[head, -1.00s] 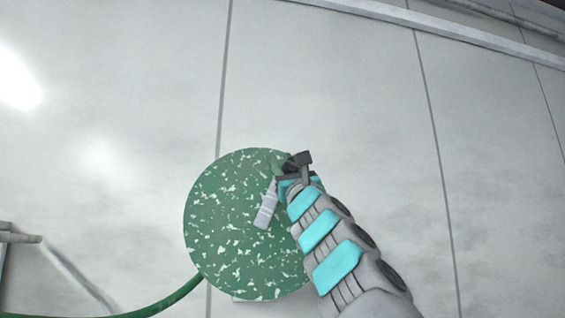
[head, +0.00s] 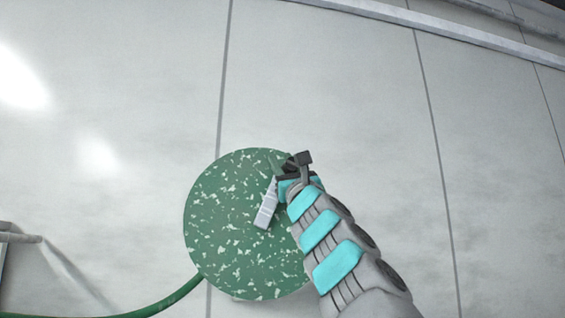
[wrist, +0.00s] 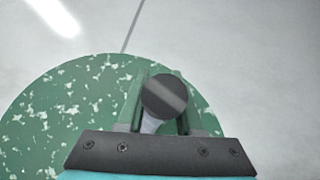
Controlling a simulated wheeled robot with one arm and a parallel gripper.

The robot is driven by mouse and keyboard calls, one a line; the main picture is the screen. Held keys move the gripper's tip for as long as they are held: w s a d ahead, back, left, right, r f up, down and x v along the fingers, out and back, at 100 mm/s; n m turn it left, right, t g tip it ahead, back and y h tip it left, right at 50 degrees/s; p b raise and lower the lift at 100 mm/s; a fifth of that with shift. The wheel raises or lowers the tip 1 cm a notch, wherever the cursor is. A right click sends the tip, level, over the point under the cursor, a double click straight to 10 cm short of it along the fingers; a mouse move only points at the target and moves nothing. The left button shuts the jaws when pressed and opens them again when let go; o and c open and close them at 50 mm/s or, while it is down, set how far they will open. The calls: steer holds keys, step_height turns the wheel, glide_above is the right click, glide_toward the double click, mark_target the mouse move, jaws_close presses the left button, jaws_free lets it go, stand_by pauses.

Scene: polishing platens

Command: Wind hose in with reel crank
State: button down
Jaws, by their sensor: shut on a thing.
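The hose reel (head: 235,235) is a round green disc with pale flecks, mounted on the grey wall in the head view. It also fills the left of the wrist view (wrist: 55,115). Its crank is a light grey arm (head: 266,206) with a dark round knob (wrist: 166,97), near the reel's upper right edge. My gripper (head: 293,168) is shut on the crank knob, one finger on each side of it in the wrist view. The green hose (head: 165,301) leaves the reel at the lower left. My gripper hides part of the crank in the head view.
The pale panelled wall (head: 330,90) around the reel is clear. A grey rail (head: 440,33) runs along the top right.

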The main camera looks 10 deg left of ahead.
steer(key=shift+s+a+r+n+g+y, duration=0.1)
steer(key=shift+a+n+g+y, duration=0.05)
steer(key=shift+n+g+y, duration=0.2)
steer(key=shift+s+a+r+n+g+y+p, duration=0.1)
steer(key=shift+s+a+n+g+y+p, duration=0.2)
steer(key=shift+a+n, duration=0.35)
steer(key=shift+s+a+f+n+g+y+p, duration=0.1)
steer(key=shift+s+a+n+g+y+p, duration=0.2)
steer(key=shift+a, duration=0.55)
steer(key=shift+s+a+r+n+g+y+p, duration=0.15)
steer(key=shift+s+a+n+g, duration=0.1)
steer(key=shift+s+a+n, duration=0.4)
steer(key=shift+w+a, duration=0.15)
steer(key=shift+s+a+f+n+g+y, duration=0.2)
steer(key=shift+a+n+g+y, duration=0.2)
steer(key=shift+n+g, duration=0.25)
steer(key=shift+s+a+f+n+g+y, duration=0.15)
steer(key=shift+a+n+g+y, duration=0.2)
steer(key=shift+n+g, duration=0.3)
steer(key=shift+s+a+f, duration=0.1)
steer(key=shift+s+a, duration=0.2)
steer(key=shift+a, duration=0.3)
